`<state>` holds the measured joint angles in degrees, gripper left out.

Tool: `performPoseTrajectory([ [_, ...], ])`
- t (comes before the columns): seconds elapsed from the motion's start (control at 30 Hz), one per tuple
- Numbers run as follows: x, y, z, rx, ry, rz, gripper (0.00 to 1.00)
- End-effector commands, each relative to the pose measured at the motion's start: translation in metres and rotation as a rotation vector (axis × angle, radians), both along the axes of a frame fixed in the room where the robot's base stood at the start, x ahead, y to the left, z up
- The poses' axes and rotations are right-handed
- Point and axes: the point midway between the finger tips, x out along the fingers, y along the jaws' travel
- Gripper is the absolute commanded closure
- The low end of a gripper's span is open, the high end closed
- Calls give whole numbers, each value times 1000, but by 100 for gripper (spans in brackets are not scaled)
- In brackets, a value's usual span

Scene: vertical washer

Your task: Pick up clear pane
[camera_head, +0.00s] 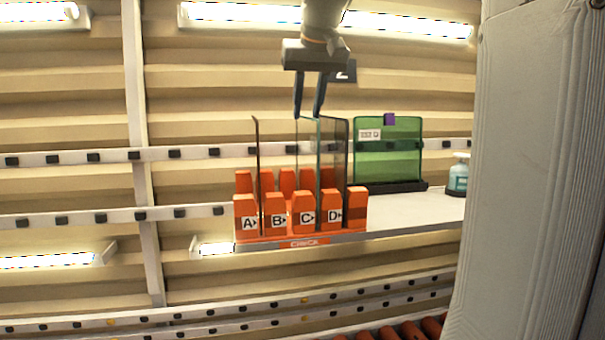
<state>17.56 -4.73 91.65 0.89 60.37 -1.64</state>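The clear pane (307,160) stands upright in the orange rack (300,238), its near edge rising between the blocks marked C and D. It is see-through with a thin greenish edge. My gripper (308,115) points down from above, its two dark fingers spread apart, with the tips at the height of the pane's top edge. I cannot tell whether the pane's top lies between the fingertips or whether they touch it. The pane's lower part is hidden by the orange blocks.
A dark pane (257,170) stands between A and B, and another (347,160) right of D. A green pane (388,150) with a purple tab stands in a black base behind right. A bottle (459,175) stands at the shelf's right. A white panel (530,170) fills the right side.

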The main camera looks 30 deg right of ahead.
Motion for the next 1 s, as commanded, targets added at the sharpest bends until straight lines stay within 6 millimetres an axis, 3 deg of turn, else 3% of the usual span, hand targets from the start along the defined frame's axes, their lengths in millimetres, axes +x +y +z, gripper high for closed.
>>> performPoseTrajectory([
  [0.6, 33, -9, -61, 1, 3, 2, 73],
  [0.9, 36, -10, -66, 0, 0, 2, 73],
  [1.0, 36, -10, -66, 0, 0, 1, 87],
])
